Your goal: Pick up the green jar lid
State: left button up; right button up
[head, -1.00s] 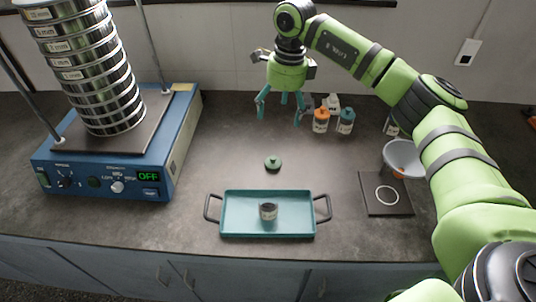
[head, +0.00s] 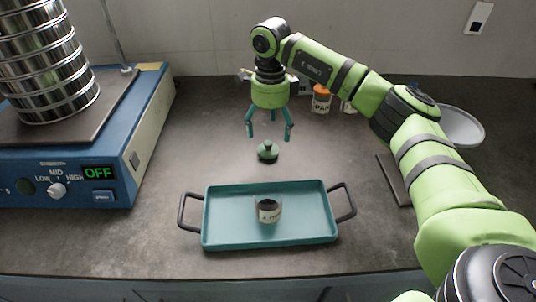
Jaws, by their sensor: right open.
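The green jar lid (head: 268,151) lies on the dark counter in the head view, knob up, just behind the teal tray (head: 222,236). A small open jar (head: 268,210) with a dark content and a white label stands in the tray. My right gripper (head: 269,132) is open and empty. It points down with its teal fingers spread, above and a little behind the lid, apart from it. My left gripper is not in view.
The blue sieve shaker (head: 140,140), its display reading OFF, stands left with a sieve stack (head: 45,70). Bottles with orange (head: 321,99) and white labels stand behind my right arm.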

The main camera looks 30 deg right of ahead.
aim_at(269, 142)
notch_tip(269, 142, down, 6)
jog(key=shift+w+a+r+p, duration=0.1)
jog(key=shift+w+p, duration=0.05)
jog(key=shift+p, duration=0.3)
jog(key=c, duration=1)
